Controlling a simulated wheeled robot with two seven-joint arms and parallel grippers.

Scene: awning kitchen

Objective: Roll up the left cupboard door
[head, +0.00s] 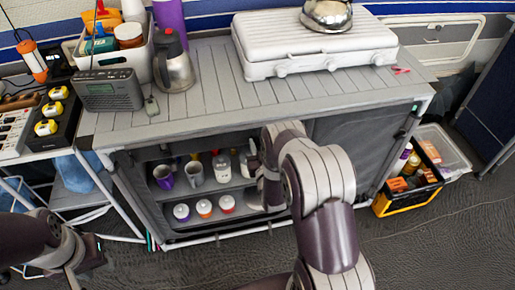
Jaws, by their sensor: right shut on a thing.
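The cupboard (165,130) stands under a grey slatted counter. Its left compartment is open to view, and mugs and jars show on two shelves. A dark band runs under the counter's front edge above this opening; I cannot tell whether it is the left door rolled up. My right gripper (266,190) is at the right side of the left opening. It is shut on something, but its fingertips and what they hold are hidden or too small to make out. My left gripper (92,252) is at the lower left, apart from the cupboard, its jaws unclear.
The right cupboard door (365,145) is grey and hangs down. A black and yellow crate (405,195) is on the floor at right. A side table (25,150) stands at left.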

